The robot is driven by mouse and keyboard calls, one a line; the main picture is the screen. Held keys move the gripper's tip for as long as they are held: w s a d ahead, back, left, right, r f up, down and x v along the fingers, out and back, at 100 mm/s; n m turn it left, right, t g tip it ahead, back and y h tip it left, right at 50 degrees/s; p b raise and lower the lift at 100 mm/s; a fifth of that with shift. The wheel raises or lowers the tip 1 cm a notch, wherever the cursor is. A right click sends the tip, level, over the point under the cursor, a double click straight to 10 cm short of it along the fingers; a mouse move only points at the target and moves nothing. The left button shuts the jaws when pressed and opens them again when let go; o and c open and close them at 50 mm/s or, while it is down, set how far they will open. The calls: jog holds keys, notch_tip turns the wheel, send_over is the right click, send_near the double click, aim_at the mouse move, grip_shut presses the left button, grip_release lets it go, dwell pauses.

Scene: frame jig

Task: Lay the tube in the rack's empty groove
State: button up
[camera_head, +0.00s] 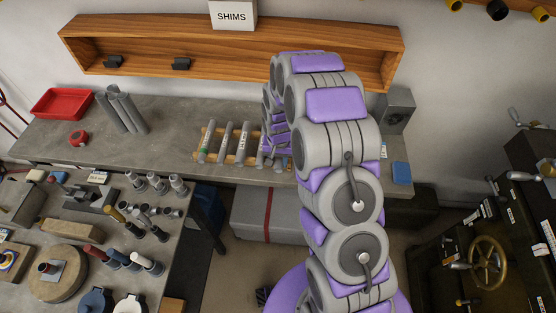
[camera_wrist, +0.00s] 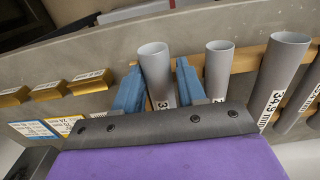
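The wooden rack (camera_head: 217,158) on the grey bench holds several grey tubes lying side by side with white labels. In the wrist view its wooden rail (camera_wrist: 253,55) passes under the tubes. My gripper (camera_wrist: 157,72) has its two blue fingers on either side of the leftmost tube (camera_wrist: 157,68). Slim gaps seem to show between fingers and tube, so it looks open. This tube looks to lie at the rack's end, roughly in line with its neighbours; its seating is hidden by my gripper. The neighbouring tube (camera_wrist: 218,68) is close to the right finger. No empty groove can be made out.
Brass blocks with labels (camera_wrist: 47,90) lie left of the fingers in the wrist view. A bundle of grey tubes (camera_head: 122,110) and a red tray (camera_head: 62,103) stand further left on the bench. A wooden shelf (camera_head: 230,50) is behind. My arm hides the bench right of the rack.

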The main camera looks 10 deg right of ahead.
jog(key=shift+o, duration=0.4)
jog(key=shift+s+d+f, duration=0.25)
jog(key=shift+s, duration=0.05)
jog(key=shift+a, duration=0.1)
jog(key=shift+r, duration=0.1)
jog(key=shift+w+r, duration=0.1)
jog(key=shift+r, duration=0.15)
notch_tip(320, 180, up, 5)
jog(key=shift+w+f+p, duration=0.1)
jog(key=shift+w+p, duration=0.05)
jog(key=shift+p, duration=0.6)
jog(key=shift+r+p, duration=0.4)
jog(key=shift+r, duration=1.5)
